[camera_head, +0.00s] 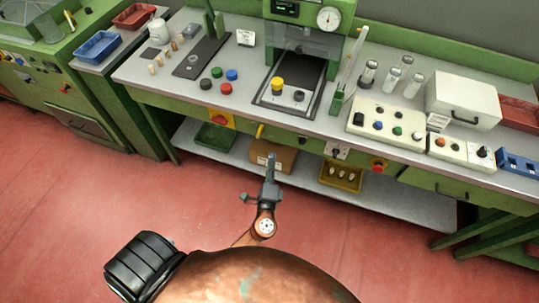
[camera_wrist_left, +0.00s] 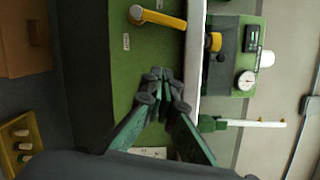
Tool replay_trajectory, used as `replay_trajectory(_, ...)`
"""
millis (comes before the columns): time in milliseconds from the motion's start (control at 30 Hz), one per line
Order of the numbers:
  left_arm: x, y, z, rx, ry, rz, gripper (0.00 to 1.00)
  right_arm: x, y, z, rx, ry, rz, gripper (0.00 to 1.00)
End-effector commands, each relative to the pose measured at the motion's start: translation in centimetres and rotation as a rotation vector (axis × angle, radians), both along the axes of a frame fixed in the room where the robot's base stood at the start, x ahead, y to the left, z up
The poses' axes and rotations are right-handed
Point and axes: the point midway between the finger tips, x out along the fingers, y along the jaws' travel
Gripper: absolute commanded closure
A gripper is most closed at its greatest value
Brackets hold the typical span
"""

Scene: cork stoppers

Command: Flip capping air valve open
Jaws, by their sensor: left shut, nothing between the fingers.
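The yellow lever of what looks like the air valve (camera_head: 260,130) stands roughly upright on the green front of the bench. In the left wrist view, which is turned sideways, the lever (camera_wrist_left: 163,19) lies near the top, its round pivot at the left end. My left gripper (camera_head: 271,158) is in front of the bench, below and slightly right of the lever. Its dark fingertips (camera_wrist_left: 164,76) are together, empty and apart from the lever. My right gripper is not in view.
The press (camera_head: 310,12) stands on the bench above. A red round button (camera_head: 379,164) and a switch plate (camera_head: 337,151) sit on the bench front to the right. A cardboard box (camera_head: 285,158) and a yellow bin (camera_head: 342,178) are on the lower shelf.

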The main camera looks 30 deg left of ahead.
Motion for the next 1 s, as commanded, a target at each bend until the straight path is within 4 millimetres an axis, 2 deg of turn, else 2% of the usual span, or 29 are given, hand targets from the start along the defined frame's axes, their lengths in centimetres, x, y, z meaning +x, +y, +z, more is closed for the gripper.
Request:
replay_trajectory(167, 3.3, 1.6, 0.3, -0.001, -0.002, 0.0, 1.0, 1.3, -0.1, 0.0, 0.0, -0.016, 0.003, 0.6)
replay_trajectory(400, 7.4, 3.9, 0.5, -0.002, 0.001, 0.0, 1.0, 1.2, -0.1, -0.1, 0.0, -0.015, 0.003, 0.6)
replay_trajectory(500, 6.6, 5.6, 0.9, -0.001, 0.002, 0.002, 1.0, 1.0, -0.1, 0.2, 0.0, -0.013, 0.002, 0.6)
replay_trajectory(700, 6.2, 7.1, 1.3, -0.001, 0.003, 0.0, 1.0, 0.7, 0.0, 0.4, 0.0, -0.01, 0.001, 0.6)
replay_trajectory(1000, 6.1, 7.4, 1.3, -0.002, 0.003, -0.001, 1.0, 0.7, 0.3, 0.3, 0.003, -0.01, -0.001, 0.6)
